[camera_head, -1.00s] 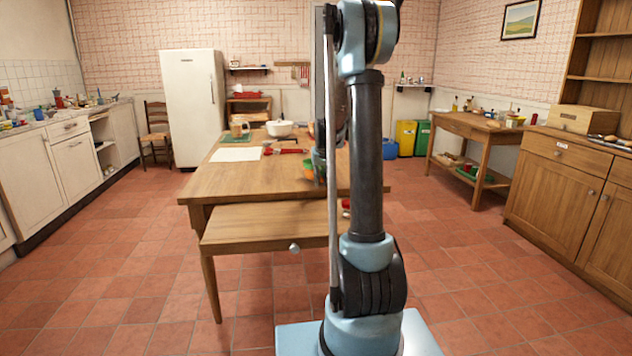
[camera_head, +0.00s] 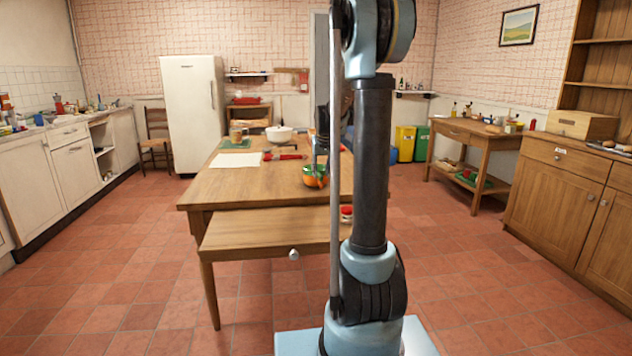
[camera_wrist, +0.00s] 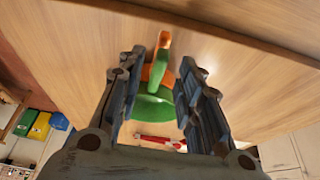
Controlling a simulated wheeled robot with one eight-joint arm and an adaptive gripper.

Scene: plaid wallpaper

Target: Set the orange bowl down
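The orange bowl (camera_head: 309,182) is at the right side of the wooden table's top, with something green showing in it. It looks to be resting on the table, though the contact is not clearly visible. In the wrist view, an orange part (camera_wrist: 164,40) and a green rounded shape (camera_wrist: 153,108) show between and beyond the fingers. My gripper (camera_wrist: 161,62) has its two fingers spread on either side of the orange part, with gaps visible. In the head view, my gripper is just above the bowl, partly hidden by my arm.
The table (camera_head: 240,187) also holds a white pot (camera_head: 280,133), a white sheet (camera_head: 236,160), a mug (camera_head: 236,135) and a red object (camera_head: 285,156). A pulled-out drawer or lower board (camera_head: 265,230) juts from the near side, with a red-and-white item (camera_head: 346,213). The table's left front is clear.

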